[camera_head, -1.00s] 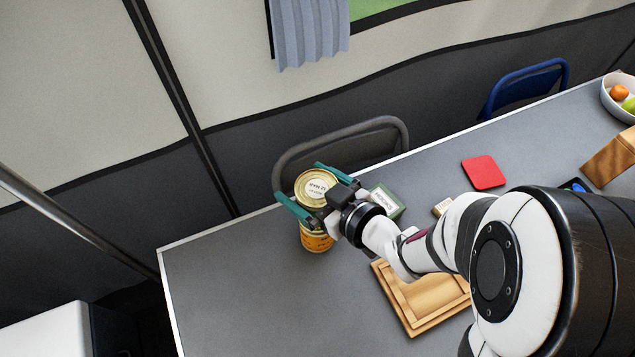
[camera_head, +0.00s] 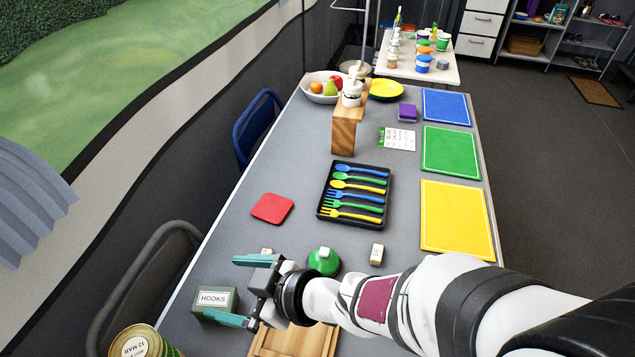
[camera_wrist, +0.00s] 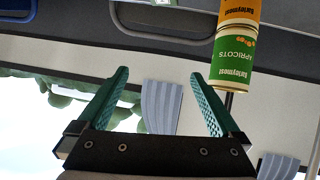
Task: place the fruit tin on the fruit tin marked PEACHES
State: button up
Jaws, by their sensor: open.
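A tin with a green APRICOTS label (camera_wrist: 238,62) shows at the upper right of the wrist view, where the picture is upside down. It stands on an orange-labelled tin (camera_wrist: 240,12), whose fruit name is out of frame. The upper tin's gold lid (camera_head: 134,343) shows at the bottom left of the head view, cut by the frame edge. My gripper (camera_head: 224,287) is open and empty, to the right of the tins and apart from them. Its teal fingers also show in the wrist view (camera_wrist: 158,75), with nothing between them.
A green HOOKS box (camera_head: 213,299) stands close by my gripper. A wooden board (camera_head: 300,343), a green round object (camera_head: 324,262) and small blocks lie near my arm. A cutlery tray (camera_head: 354,194) and red mat (camera_head: 272,208) lie farther along the table. Chairs line the left edge.

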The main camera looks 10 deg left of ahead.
jog(key=w+d+r+m+t+h, duration=0.1)
jog(key=w+d+m+t+h, duration=0.35)
jog(key=d, duration=0.45)
jog(key=w+d+m+t+h, duration=0.2)
jog(key=w+d+m+h, duration=0.2)
jog(key=w+d+m, duration=0.45)
jog(key=s+d+m+g+h, duration=0.4)
jog(key=s+d+m+g, duration=0.15)
jog(key=s+d, duration=0.7)
jog(key=s+a+r+m+g+y, duration=0.1)
jog(key=s+a+m+g+y, duration=0.1)
jog(key=s, duration=0.7)
jog(key=a+m, duration=0.1)
jog(key=m, duration=0.1)
jog(key=shift+s+a+m+g+y, duration=0.25)
jog(key=shift+a+m+g+y, duration=0.1)
jog(key=shift+g, duration=0.05)
